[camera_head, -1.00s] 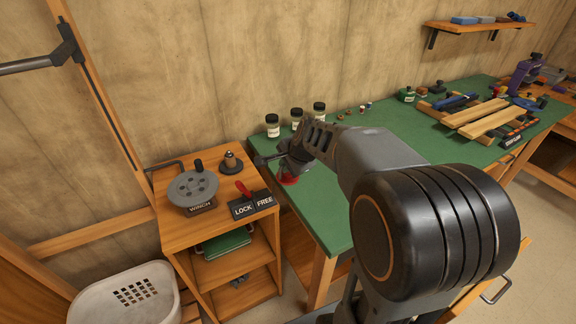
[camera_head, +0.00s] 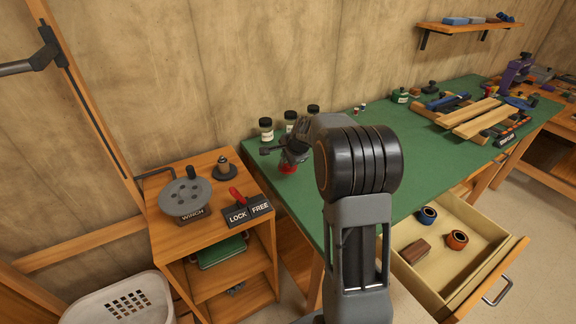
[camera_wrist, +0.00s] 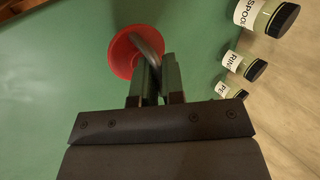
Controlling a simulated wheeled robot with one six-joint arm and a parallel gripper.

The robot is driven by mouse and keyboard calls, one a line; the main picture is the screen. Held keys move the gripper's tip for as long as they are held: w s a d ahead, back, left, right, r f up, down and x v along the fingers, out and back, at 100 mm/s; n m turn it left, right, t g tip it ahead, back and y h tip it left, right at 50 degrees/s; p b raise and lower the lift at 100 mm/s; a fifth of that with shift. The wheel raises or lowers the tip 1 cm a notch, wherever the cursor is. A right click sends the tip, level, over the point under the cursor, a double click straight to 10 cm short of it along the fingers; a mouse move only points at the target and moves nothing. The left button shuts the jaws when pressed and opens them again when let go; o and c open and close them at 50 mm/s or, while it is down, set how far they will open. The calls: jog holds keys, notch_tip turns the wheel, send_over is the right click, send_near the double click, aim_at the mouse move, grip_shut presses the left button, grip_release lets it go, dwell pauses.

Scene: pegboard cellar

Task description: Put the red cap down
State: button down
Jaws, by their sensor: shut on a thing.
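The red cap (camera_wrist: 124,57) shows in the wrist view as a round red piece with a dark curved bar at its edge, right at my fingertips. My gripper (camera_wrist: 154,90) is shut on it, over the green bench top (camera_wrist: 60,110). In the head view the red cap (camera_head: 288,168) hangs under my gripper (camera_head: 285,155) near the left end of the green bench. Part of the cap is hidden by my gripper there. I cannot tell whether the cap touches the bench top.
Several labelled jars with black lids (camera_head: 266,129) stand at the bench's back left, close to my gripper. A wooden stand with a winch wheel (camera_head: 188,197) and a LOCK/FREE sign (camera_head: 248,213) is to the left. An open drawer (camera_head: 450,250) juts out in front. The bench middle is clear.

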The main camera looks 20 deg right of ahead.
jog(key=shift+w+d+f, duration=0.15)
jog(key=shift+w+f, duration=0.1)
jog(key=shift+f, duration=0.2)
jog(key=shift+w+d+f, duration=0.1)
jog(key=shift+w+f, duration=0.1)
jog(key=shift+f, duration=0.2)
notch_tip(320, 180, down, 3)
jog(key=shift+r, duration=0.2)
jog(key=shift+b, duration=0.3)
jog(key=c, duration=1.2)
grip_release()
